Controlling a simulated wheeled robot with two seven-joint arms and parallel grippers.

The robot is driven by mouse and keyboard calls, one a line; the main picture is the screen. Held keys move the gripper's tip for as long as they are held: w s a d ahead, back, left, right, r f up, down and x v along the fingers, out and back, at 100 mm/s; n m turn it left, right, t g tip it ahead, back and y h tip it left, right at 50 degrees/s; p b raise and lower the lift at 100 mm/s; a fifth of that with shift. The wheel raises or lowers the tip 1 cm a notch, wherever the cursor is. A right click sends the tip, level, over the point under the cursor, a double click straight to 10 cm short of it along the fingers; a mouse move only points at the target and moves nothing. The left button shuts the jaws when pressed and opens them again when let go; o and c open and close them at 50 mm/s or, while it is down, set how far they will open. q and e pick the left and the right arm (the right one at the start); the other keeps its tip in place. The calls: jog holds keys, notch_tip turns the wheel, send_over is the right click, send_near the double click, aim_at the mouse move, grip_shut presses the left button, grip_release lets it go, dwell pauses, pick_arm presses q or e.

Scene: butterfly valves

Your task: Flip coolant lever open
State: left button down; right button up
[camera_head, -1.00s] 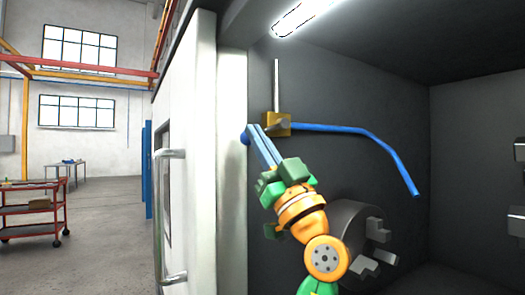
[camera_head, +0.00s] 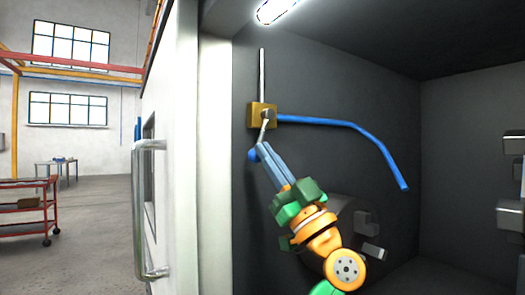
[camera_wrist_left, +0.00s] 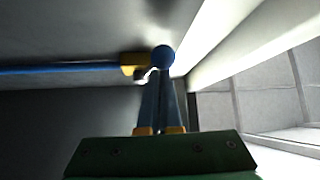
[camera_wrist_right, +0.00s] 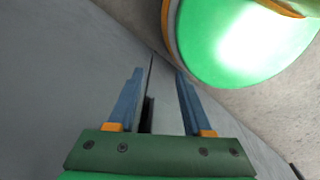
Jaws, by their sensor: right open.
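The coolant valve is a brass block (camera_head: 258,117) on the dark inner wall, with a metal lever (camera_head: 264,131) ending in a blue ball knob (camera_head: 254,154). The lever hangs down and slightly left from the block. My left gripper (camera_head: 261,151) has its fingers together, with the tips at the knob and lower lever; I cannot tell exactly where they touch. In the left wrist view the knob (camera_wrist_left: 163,56) sits just past the fingertips, beside the brass block (camera_wrist_left: 132,65). My right gripper (camera_wrist_right: 157,75) shows only in its wrist view, open and empty.
A blue hose (camera_head: 340,123) curves right from the block, and a thin metal pipe (camera_head: 262,75) rises above it. A grey chuck (camera_head: 335,215) lies behind my left arm. The white door with its handle (camera_head: 150,210) bounds the opening at left.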

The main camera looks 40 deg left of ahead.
pick_arm(q)
jog(key=shift+w+d+f, duration=0.15)
jog(key=shift+w+d, duration=0.05)
jog(key=shift+w, duration=0.5)
pick_arm(e)
jog(key=shift+w+d+r, duration=0.1)
jog(key=shift+w+r, duration=0.1)
jog(key=shift+w, duration=0.1)
pick_arm(q)
jog(key=shift+w+d, duration=0.1)
jog(key=shift+w, duration=0.15)
pick_arm(e)
jog(key=shift+w, duration=0.1)
dwell(1.0)
